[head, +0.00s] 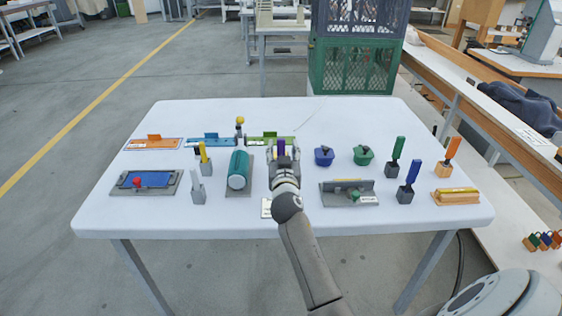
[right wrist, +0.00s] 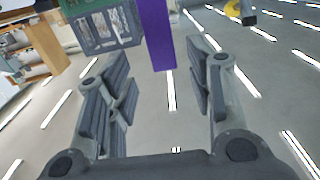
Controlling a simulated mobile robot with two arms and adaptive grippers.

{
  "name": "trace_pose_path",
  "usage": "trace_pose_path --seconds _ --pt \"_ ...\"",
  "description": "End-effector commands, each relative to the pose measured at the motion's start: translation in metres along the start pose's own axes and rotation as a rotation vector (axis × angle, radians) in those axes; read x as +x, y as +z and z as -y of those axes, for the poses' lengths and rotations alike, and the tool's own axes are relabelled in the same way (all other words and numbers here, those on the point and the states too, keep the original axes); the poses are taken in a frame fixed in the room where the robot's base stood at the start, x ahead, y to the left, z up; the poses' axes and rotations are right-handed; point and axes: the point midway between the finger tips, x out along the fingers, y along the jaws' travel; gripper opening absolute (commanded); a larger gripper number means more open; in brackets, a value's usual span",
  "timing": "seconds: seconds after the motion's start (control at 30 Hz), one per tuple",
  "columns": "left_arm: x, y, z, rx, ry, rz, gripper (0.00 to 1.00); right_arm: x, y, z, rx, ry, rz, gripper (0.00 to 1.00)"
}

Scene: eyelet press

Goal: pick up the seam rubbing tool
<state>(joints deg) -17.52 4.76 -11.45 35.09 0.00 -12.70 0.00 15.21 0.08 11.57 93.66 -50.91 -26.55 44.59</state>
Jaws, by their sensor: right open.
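A purple upright bar (head: 282,148), which I take for the handle of the seam rubbing tool, stands at the middle of the white table (head: 330,222). My right gripper (head: 284,157) is open at it, seen from behind, and hides its lower part. In the right wrist view the purple bar (right wrist: 157,35) comes down from the top edge, in line with the gap between the open fingers (right wrist: 160,88). Clear space shows on both sides of it, so the fingers are not closed on it. My left gripper is not in view.
A blue pad in a tray (head: 150,179) lies at left.

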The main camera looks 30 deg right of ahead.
Motion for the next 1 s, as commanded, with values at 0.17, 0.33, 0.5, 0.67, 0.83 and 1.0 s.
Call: trace_pose_path --seconds 0.17,0.33,0.5,0.67,0.83,1.0 --pt "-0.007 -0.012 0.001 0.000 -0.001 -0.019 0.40 0.023 -0.005 0.003 -0.001 0.000 -0.001 0.48" --pt "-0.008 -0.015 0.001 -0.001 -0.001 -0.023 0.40 0.040 -0.004 0.004 0.000 0.000 0.000 0.48" --pt "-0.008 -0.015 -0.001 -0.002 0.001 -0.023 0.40 0.046 -0.003 0.003 0.000 0.000 0.000 0.48" --pt "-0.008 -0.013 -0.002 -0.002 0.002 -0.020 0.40 0.046 -0.003 0.003 0.000 0.000 0.000 0.48" --pt "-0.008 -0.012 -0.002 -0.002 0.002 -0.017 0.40 0.046 -0.003 0.004 0.000 0.000 0.000 0.32" --pt "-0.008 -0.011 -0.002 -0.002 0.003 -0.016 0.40 0.046 -0.003 0.004 0.000 0.000 0.000 0.10"
